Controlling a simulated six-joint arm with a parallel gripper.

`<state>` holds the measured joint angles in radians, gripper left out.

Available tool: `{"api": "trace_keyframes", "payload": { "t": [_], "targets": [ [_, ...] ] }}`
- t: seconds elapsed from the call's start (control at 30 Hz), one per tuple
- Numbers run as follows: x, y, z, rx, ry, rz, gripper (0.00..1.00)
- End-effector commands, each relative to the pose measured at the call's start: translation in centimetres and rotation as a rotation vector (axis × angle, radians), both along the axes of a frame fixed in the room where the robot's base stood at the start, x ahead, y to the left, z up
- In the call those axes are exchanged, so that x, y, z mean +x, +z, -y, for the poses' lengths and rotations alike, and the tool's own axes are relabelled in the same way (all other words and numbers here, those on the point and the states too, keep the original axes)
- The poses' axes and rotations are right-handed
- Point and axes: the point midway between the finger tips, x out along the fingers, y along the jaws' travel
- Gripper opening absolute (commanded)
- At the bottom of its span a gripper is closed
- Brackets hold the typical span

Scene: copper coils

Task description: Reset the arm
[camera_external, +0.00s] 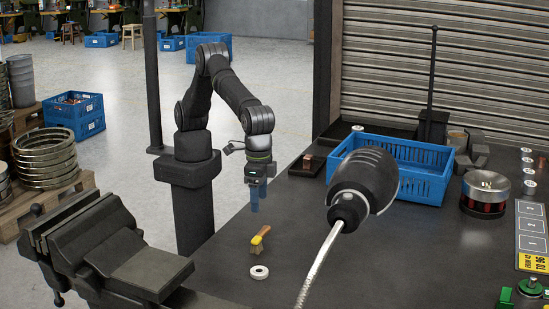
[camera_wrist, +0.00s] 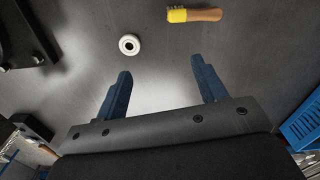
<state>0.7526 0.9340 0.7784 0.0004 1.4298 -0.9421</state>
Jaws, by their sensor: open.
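My arm (camera_external: 228,92) stands at the left edge of the dark table, bent over at the elbow with the wrist pointing down. My gripper (camera_external: 255,207) hangs above the table in the external view. In the wrist view my gripper (camera_wrist: 163,85) has its two blue fingers spread wide apart, with nothing between them.
A vise (camera_external: 110,250) stands at the left front. A blue crate (camera_external: 415,188) sits at the table's back, its edge also in the wrist view (camera_wrist: 302,122). A large dark tool with a metal shaft (camera_external: 364,184) fills the middle foreground.

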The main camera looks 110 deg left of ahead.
Motion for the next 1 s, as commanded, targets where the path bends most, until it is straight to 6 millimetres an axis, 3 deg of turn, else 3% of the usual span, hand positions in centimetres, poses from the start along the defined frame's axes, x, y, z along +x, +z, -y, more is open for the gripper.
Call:
{"api": "trace_keyframes", "payload": {
  "t": [0.4,1.0],
  "targets": [
    [4.8,0.1,-7.1,-0.001,0.118,0.001,0.65],
    [9.9,0.2,-17.9,0.0,0.286,0.0,0.65]
  ]
}}
